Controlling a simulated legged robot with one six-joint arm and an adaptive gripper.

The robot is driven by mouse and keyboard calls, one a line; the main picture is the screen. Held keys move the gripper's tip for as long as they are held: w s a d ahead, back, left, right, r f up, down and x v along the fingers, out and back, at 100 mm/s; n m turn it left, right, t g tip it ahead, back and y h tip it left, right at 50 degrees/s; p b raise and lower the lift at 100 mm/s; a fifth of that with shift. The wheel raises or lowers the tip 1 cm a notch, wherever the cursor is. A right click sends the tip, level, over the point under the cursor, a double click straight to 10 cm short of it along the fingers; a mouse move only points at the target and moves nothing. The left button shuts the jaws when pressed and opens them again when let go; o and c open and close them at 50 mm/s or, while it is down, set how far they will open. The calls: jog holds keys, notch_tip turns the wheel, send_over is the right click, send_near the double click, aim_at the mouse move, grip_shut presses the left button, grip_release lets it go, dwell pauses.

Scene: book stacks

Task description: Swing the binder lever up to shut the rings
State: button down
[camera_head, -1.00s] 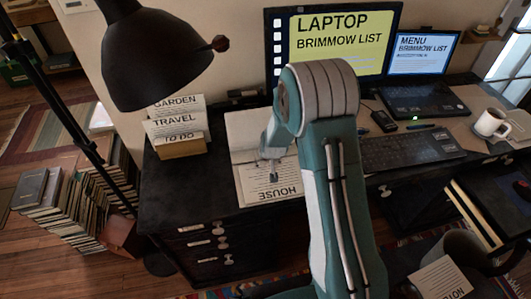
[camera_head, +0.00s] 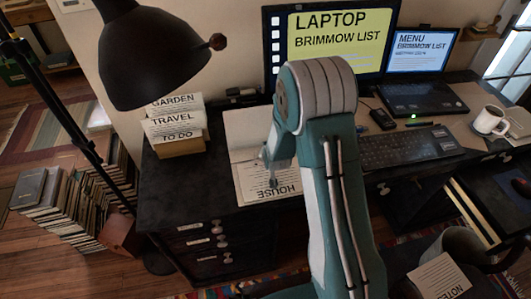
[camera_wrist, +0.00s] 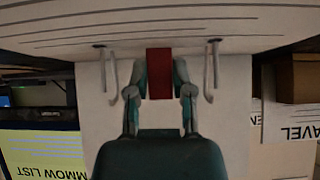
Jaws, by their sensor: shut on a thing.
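The open binder (camera_head: 245,128) lies on the dark desk, with a blank upper side and a lower page marked HOUSE (camera_head: 287,189). In the wrist view, two grey metal rings (camera_wrist: 110,78) (camera_wrist: 213,72) stand on either side of my gripper; whether they are parted is hard to tell. A red lever (camera_wrist: 160,62) sits between them. My gripper (camera_wrist: 160,88) is shut on the red lever, one finger on each side of it. In the head view my gripper (camera_head: 270,170) is small over the binder, and my arm hides the binder's right side.
A card box (camera_head: 180,147) with TRAVEL and TO DO cards stands left of the binder. A black lamp (camera_head: 150,60) hangs over the desk's left end. A keyboard (camera_head: 410,147), laptop (camera_head: 420,97) and mug (camera_head: 489,120) are at right. The desk's front left is bare.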

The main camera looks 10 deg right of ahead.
jog(key=c, duration=0.8)
grip_release()
jog(key=shift+s+f, duration=0.15)
jog(key=shift+f, duration=0.05)
jog(key=shift+o, duration=0.2)
jog(key=shift+r, duration=0.1)
jog(key=shift+r, duration=0.1)
jog(key=v, duration=1.1)
jog(key=shift+s+r, duration=0.2)
jog(key=shift+s, duration=0.1)
jog(key=shift+w, duration=0.1)
